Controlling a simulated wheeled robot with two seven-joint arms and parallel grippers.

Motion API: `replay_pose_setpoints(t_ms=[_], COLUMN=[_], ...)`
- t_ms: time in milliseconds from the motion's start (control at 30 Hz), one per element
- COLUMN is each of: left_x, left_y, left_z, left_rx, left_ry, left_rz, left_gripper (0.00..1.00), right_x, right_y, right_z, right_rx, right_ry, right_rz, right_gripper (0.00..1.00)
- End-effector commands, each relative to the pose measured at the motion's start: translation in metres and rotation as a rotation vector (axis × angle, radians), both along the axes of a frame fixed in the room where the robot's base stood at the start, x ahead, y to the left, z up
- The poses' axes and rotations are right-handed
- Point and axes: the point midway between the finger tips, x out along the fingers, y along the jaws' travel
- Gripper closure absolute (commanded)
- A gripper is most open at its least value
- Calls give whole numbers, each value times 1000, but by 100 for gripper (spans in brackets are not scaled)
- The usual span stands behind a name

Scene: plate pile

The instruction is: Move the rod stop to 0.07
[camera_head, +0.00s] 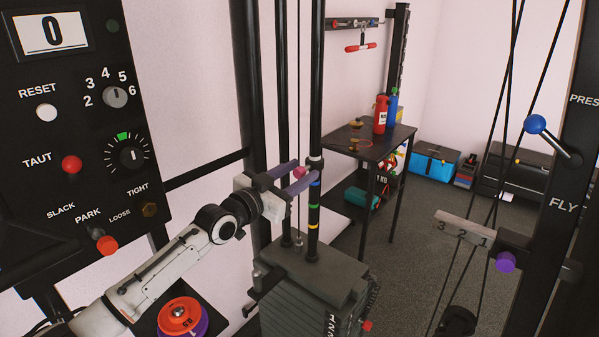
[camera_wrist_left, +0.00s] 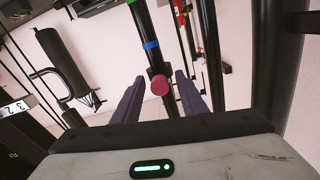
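A pink round knob (camera_head: 299,172), which looks like the rod stop's, sits at the upright black rod (camera_head: 314,120). In the left wrist view the pink knob (camera_wrist_left: 159,86) faces the camera, in front of the rod. The wrist view shows gaps between the knob and both fingers (camera_wrist_left: 159,76). My right gripper is not in view.
A black weight stack (camera_head: 310,272) stands below the rod. A control panel (camera_head: 80,120) with a display reading 0 is at left. Orange and purple plates (camera_head: 180,315) lie low, near my left arm. A side table (camera_head: 366,142) with bottles stands behind; a blue-knobbed lever (camera_head: 537,125) is at right.

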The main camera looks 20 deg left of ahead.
Motion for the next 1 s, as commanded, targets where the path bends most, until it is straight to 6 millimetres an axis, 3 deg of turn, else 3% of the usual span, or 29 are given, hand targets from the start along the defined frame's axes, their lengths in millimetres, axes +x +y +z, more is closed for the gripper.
replay_pose_setpoints(t_ms=[333, 567, 767, 867, 1000], left_x=[4, 4, 4, 4, 4], left_y=[-2, -2, -2, -2, -1], left_z=[0, 0, -1, -12, -45], left_rx=[0, 0, 0, 2, 2], left_ry=[0, 0, 1, 2, 2], left_rz=[0, 0, 0, 0, 0], left_gripper=[61, 98, 100, 100, 100], right_x=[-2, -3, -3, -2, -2], right_y=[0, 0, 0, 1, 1], right_z=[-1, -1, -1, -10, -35], right_rx=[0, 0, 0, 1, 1], right_ry=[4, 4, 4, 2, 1], right_rz=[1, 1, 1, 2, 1], right_gripper=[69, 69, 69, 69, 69])
